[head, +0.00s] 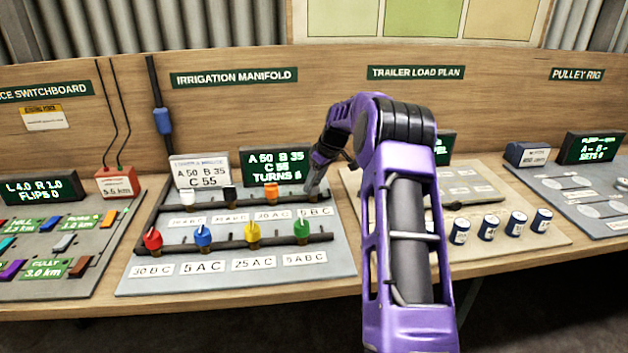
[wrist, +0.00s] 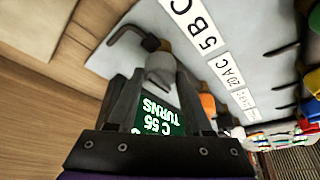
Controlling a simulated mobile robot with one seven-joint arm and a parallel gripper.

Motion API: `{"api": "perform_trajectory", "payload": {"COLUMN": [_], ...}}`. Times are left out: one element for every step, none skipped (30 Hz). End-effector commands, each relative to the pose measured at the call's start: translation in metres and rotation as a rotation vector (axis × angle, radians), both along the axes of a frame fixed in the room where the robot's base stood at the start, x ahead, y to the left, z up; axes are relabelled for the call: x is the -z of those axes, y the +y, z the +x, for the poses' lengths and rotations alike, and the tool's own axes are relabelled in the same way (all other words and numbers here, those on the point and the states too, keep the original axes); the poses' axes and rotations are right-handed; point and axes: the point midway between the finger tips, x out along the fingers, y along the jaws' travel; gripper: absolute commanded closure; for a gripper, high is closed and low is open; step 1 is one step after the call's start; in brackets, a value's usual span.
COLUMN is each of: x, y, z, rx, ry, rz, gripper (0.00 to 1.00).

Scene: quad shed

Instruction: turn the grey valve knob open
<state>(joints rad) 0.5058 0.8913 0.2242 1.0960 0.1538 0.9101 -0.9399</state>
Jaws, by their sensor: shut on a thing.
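The grey valve knob (wrist: 160,64) shows in the wrist view between my gripper's fingertips, beside the label reading 5 BC (wrist: 200,28). My gripper (wrist: 163,80) is shut on it. In the head view my gripper (head: 317,182) reaches down to the right end of the upper row on the irrigation manifold board (head: 340,262), and it hides most of the knob there. How far the knob is turned cannot be told.
White, black and orange knobs (head: 271,192) share the upper pipe. Red, blue, yellow and green knobs (head: 302,228) stand on the lower pipe. A dark display (head: 276,165) reads A 50 B 35 C 55 close behind my gripper. Several cans (head: 489,227) stand on the right board.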

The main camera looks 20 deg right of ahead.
Motion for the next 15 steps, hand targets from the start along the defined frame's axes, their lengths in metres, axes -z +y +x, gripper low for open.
{"api": "perform_trajectory", "payload": {"x": [0.0014, 0.0016, 0.0018, 0.0018, 0.0019, 0.0020, 0.0021, 0.0021, 0.0023, 0.0024, 0.0024, 0.0025, 0.0025, 0.0025, 0.0025], "y": [-0.0006, -0.0005, -0.0004, -0.0003, -0.0003, -0.0001, -0.0001, -0.0001, -0.0001, 0.0000, 0.0000, 0.0000, 0.0000, 0.0000, -0.0001], "z": [-0.0010, -0.0011, -0.0010, -0.0010, -0.0009, -0.0009, -0.0008, -0.0008, -0.0008, -0.0008, -0.0008, -0.0009, -0.0009, -0.0009, -0.0010], "rx": [-0.013, -0.021, -0.028, -0.033, -0.037, -0.041, -0.044, -0.046, -0.048, -0.049, -0.049, -0.049, -0.049, -0.049, -0.049], "ry": [0.004, 0.005, 0.005, 0.005, 0.005, 0.005, 0.005, 0.005, 0.005, 0.005, 0.005, 0.005, 0.005, 0.005, 0.005], "rz": [0.001, 0.001, 0.001, 0.001, 0.001, 0.001, 0.001, 0.001, 0.001, 0.000, 0.000, 0.000, 0.000, 0.000, 0.000], "gripper": [1.00, 1.00, 1.00, 1.00, 1.00, 1.00, 1.00, 1.00, 1.00, 1.00, 1.00, 1.00, 1.00, 1.00, 1.00]}}
